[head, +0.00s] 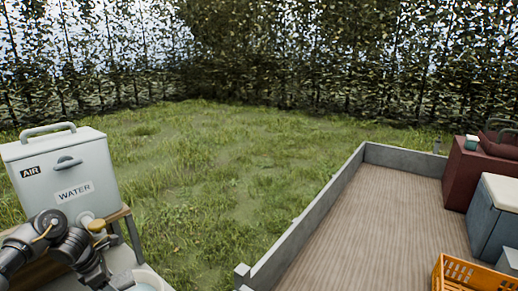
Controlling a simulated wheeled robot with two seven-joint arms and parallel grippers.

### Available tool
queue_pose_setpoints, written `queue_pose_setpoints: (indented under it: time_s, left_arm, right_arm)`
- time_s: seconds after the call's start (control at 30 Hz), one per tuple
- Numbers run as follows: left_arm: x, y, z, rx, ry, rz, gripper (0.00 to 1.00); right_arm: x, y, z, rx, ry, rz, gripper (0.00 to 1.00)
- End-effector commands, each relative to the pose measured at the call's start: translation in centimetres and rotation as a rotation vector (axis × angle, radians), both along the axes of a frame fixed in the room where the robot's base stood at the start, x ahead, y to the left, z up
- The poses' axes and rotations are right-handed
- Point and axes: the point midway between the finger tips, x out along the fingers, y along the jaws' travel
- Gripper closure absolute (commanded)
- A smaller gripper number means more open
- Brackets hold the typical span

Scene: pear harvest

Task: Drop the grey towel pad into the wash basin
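What looks like the wash basin (160,279) shows only as a pale rim at the bottom edge, left of centre, mostly cut off. My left arm comes in from the lower left and bends down toward that rim. My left gripper (124,284) is at the bottom edge beside or over the basin, too cut off to show its fingers or anything in them. I do not see the grey towel pad. My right gripper is not in view.
A pale water tank (70,170) with a tap stands on a wooden stand (128,214) behind my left arm. A flat wooden trailer bed (365,225) with grey edges is at right, holding an orange crate (478,274), a blue-grey cooler (494,228) and a dark red box (472,180). Grass lies between.

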Motion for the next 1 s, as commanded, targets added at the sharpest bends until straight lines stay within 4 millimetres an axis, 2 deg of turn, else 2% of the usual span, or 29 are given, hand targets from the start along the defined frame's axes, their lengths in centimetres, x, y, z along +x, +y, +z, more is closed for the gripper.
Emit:
queue_pose_setpoints:
  time_s: [0.27, 0.63, 1.0]
  left_arm:
    - [0.0, 0.0, -1.5, -0.001, 0.001, -0.001, 0.57]
    - [0.0, -0.1, -5.6, -0.002, 0.001, -0.002, 0.57]
    - [0.0, -0.1, -6.0, -0.001, 0.000, -0.001, 0.57]
  right_arm:
    - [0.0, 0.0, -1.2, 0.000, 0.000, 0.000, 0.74]
    - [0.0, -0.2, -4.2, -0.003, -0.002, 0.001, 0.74]
    - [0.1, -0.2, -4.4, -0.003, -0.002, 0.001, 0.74]
